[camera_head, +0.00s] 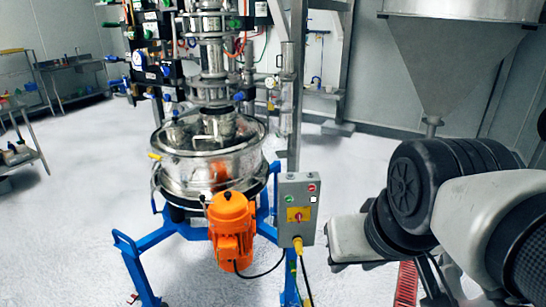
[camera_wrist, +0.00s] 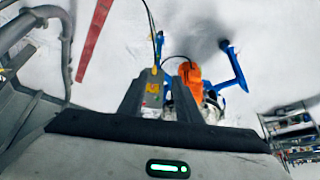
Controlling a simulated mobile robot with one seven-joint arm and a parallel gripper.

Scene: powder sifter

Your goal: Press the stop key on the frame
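The grey control box (camera_head: 297,240) stands on the blue frame (camera_head: 150,240) of the sifter. On its face are a red key (camera_head: 311,188), a green key (camera_head: 290,198), a white square and a yellow plate with a red rotary switch (camera_head: 298,214). In the wrist view the box's yellow plate (camera_wrist: 153,88) shows between the fingers; the small keys cannot be made out there. My gripper (camera_wrist: 165,95) has its two fingers apart and holds nothing visible. In the head view it is right of the box, apart from it, its fingertips not clearly seen.
An orange motor (camera_head: 231,230) sits left of the box, under the steel sifter bowl (camera_head: 210,160). A yellow plug (camera_head: 298,245) and cable hang below the box. A large steel hopper (camera_head: 450,60) is at the upper right. A red strip (camera_head: 405,285) lies near my arm.

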